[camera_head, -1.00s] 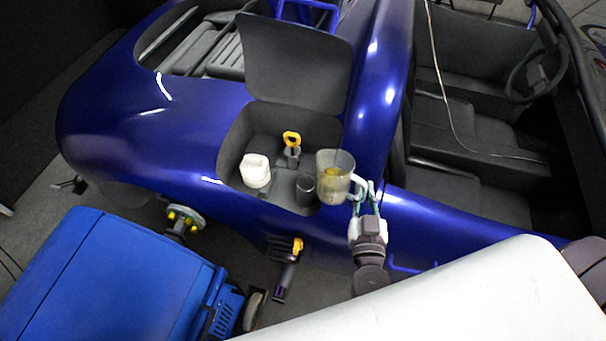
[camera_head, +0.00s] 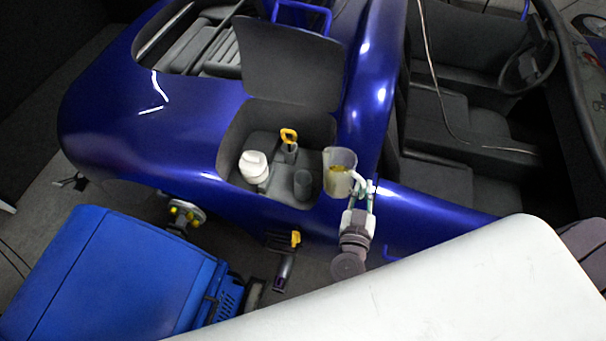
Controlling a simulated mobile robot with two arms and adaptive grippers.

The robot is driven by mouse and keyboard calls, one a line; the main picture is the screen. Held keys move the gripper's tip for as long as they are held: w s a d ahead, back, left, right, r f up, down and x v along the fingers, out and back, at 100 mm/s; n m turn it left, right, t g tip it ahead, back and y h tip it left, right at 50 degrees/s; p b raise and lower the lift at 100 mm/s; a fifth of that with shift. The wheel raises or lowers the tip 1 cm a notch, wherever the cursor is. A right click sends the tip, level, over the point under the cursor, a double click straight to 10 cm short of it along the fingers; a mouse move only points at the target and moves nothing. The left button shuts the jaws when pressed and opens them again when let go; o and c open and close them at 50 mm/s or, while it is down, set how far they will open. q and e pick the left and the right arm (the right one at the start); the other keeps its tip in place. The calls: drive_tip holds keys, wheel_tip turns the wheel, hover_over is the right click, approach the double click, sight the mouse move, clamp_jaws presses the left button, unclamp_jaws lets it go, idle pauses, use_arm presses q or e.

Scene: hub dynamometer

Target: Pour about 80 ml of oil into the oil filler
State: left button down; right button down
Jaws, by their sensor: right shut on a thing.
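My right gripper (camera_head: 362,189) is shut on the handle of a translucent measuring jug (camera_head: 340,180), at the right edge of the open engine bay. Yellowish oil (camera_head: 338,174) shows inside the jug. The jug looks near upright, perhaps leaning slightly left; no stream of oil shows. A dark grey open cylinder (camera_head: 303,184), which looks like the oil filler, stands in the bay just left of the jug and apart from it. Its inside is too dark to read. My left gripper is not in view.
A white-capped container (camera_head: 254,167) and a yellow-handled dipstick-like part (camera_head: 289,142) stand left of the filler. The raised dark lid (camera_head: 291,62) is behind. Blue bodywork (camera_head: 185,130) surrounds the bay. A blue machine (camera_head: 115,270) stands at the lower left.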

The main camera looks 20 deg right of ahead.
sight(359, 179)
drive_tip(key=r+p, duration=0.1)
drive_tip(key=r+n+p, duration=0.1)
drive_tip(key=shift+w+a+r+g+p, duration=0.15)
drive_tip(key=shift+w+r+g+p, duration=0.1)
drive_tip(key=shift+w+g+p, duration=0.1)
drive_tip(key=shift+w+a+n+g+y+p, duration=0.25)
drive_tip(key=shift+w+n+y+p, duration=0.2)
drive_tip(key=shift+p, duration=0.25)
drive_tip(key=r+p, duration=0.1)
drive_tip(key=w+n+g+p, duration=0.1)
drive_tip(key=w+a+r+p, duration=0.1)
drive_tip(key=p, duration=0.1)
drive_tip(key=shift+w+r+n, duration=0.15)
drive_tip(key=shift+r+n, duration=0.15)
drive_tip(key=shift+n, duration=0.05)
drive_tip(key=shift+w+a+f+g, duration=0.15)
drive_tip(key=shift+w+f+g, duration=0.15)
drive_tip(key=shift+g, duration=0.2)
drive_tip(key=shift+w+a+r+n, duration=0.15)
drive_tip(key=shift+w+a+n, duration=0.1)
drive_tip(key=shift+w+n, duration=0.35)
drive_tip(key=shift+w+a+r+n+g, duration=0.1)
drive_tip(key=shift+w+a+n+g, duration=0.1)
drive_tip(key=shift+w+n+g, duration=0.4)
drive_tip(key=shift+w+a+r+g+p, duration=0.1)
drive_tip(key=shift+w+r+g+p, duration=0.05)
drive_tip(key=shift+r+g+p, duration=0.3)
drive_tip(key=shift+w+a+r+n, duration=0.1)
drive_tip(key=shift+w+r+n, duration=0.1)
drive_tip(key=shift+r+n, duration=0.2)
